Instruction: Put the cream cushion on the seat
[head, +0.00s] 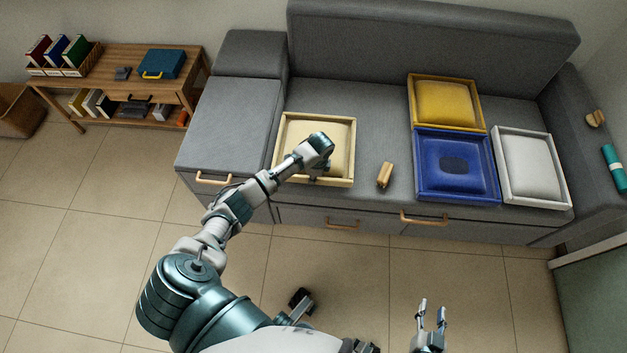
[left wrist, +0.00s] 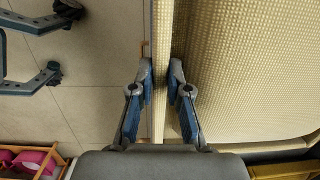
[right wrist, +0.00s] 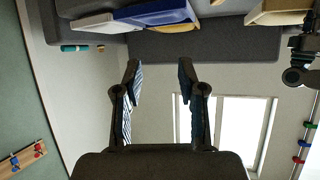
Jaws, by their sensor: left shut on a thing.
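The cream cushion (head: 300,133) lies in a pale wood frame (head: 350,165) over the left part of the grey sofa seat (head: 385,120). I cannot tell whether the frame rests on the seat or hangs just above it. In the left wrist view the cream woven cushion (left wrist: 245,70) fills the right side. My left gripper (left wrist: 161,78) is shut on the frame's thin wall (left wrist: 160,40), one finger on each side. In the head view my left wrist hides part of the cushion and the fingers. My right gripper (head: 431,312) is open and empty, over the floor in front of the sofa.
Yellow (head: 445,102), blue (head: 455,165) and white (head: 530,168) framed cushions fill the seat's right side. A small wooden block (head: 385,175) lies between the cream and blue frames. A teal cylinder (head: 614,167) lies on the right armrest. A wooden shelf (head: 120,90) stands at left.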

